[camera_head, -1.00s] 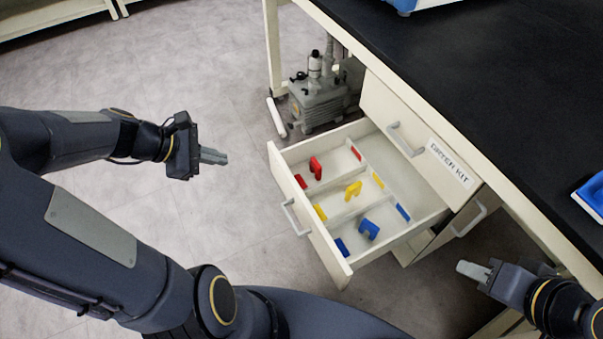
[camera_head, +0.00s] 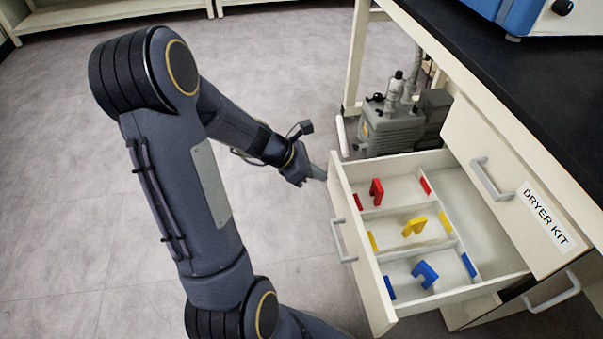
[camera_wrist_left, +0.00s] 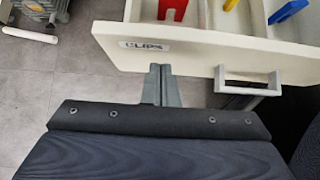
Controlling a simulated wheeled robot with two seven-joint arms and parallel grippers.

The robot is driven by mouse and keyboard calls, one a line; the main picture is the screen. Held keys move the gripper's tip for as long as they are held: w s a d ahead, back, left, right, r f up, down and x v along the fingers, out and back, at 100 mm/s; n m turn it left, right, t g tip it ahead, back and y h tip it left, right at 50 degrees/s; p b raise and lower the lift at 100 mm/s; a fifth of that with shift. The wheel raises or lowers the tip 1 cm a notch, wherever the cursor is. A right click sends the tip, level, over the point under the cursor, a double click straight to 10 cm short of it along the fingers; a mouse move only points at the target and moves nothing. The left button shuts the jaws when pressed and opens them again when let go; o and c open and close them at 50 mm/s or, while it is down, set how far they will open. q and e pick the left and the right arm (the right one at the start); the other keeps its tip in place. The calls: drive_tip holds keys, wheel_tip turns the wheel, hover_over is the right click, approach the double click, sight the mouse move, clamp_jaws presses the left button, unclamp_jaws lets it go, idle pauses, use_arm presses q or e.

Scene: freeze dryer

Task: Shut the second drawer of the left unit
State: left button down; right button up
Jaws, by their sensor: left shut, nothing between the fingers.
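The second drawer (camera_head: 362,255) of the left unit stands pulled out, below a closed drawer labelled DRYER KIT. In the left wrist view its front panel (camera_wrist_left: 150,60) carries a CLIPS label and a grey bar handle (camera_wrist_left: 247,82). The drawer holds red clips (camera_head: 376,191), yellow clips (camera_head: 414,226) and blue clips (camera_head: 425,273) in divided compartments. My left gripper (camera_head: 319,173) is shut and empty, with its fingertips at the outer face of the drawer front, left of the handle in the wrist view. Whether they touch it I cannot tell. My right gripper is out of view.
The closed DRYER KIT drawer (camera_head: 520,205) sits above, under the black worktop (camera_head: 560,100). A grey pump (camera_head: 390,125) stands on the floor behind the open drawer. Another handle (camera_head: 553,292) shows at lower right. Floor at the left is clear.

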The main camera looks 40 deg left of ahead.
use_arm(q)
drive_tip(key=shift+w+d, duration=0.7)
drive_tip(key=shift+w, duration=0.15)
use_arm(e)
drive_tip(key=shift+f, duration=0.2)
use_arm(q)
drive_tip(key=shift+r, duration=0.1)
